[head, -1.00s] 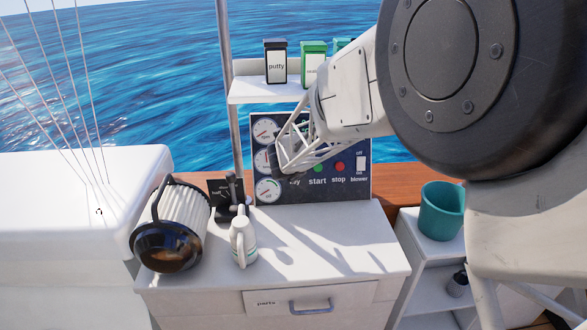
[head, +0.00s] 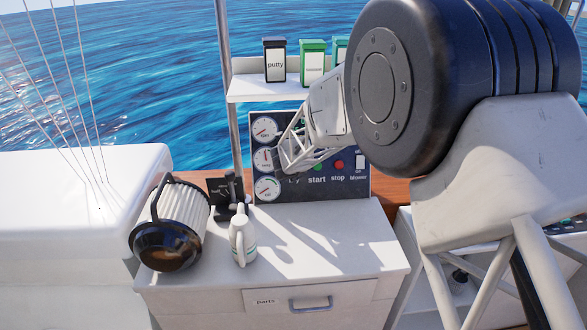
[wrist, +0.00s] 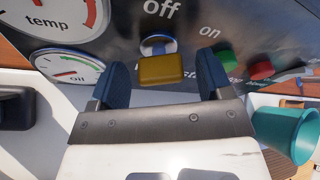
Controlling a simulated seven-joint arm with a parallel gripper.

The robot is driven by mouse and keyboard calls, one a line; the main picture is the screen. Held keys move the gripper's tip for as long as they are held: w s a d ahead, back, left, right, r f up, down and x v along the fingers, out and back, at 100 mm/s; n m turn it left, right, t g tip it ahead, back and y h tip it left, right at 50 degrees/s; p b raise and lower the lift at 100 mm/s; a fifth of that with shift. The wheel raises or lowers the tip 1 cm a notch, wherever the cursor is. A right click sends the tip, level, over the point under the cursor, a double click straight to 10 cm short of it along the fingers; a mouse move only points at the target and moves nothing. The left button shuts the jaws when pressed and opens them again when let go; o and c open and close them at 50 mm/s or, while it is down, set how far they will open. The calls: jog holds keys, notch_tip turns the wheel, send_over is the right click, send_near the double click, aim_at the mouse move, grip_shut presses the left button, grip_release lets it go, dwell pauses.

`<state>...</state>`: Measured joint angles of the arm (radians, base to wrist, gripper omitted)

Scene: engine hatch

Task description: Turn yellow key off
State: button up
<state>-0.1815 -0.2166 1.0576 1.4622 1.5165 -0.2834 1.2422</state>
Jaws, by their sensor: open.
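The yellow key (wrist: 161,69) sits in a round silver-and-blue switch (wrist: 158,44) on the dark engine panel (head: 330,187). The wrist view shows the word "off" above it and "on" to its upper right. My gripper (wrist: 166,76) is open, with one dark blue finger on each side of the key. Small gaps seem to show between the fingers and the key; I cannot tell whether either touches. In the head view my gripper (head: 282,158) is in front of the panel's left middle and hides the key.
Green start (head: 321,165) and red stop (head: 339,164) buttons lie right of the key, gauges (head: 266,128) left. A shelf (head: 265,92) with canisters is above. A teal bin (wrist: 284,133) is right.

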jog(key=shift+w+f, duration=0.25)
jog(key=shift+w, duration=0.05)
jog(key=c, duration=0.9)
jog(key=n+t+h, duration=0.1)
jog(key=n, duration=0.4)
jog(key=shift+f+n, duration=0.1)
jog(key=shift+n, duration=0.2)
jog(key=n, duration=0.2)
jog(key=n+t+h, duration=0.1)
jog(key=n, duration=0.2)
jog(key=shift+t, duration=0.3)
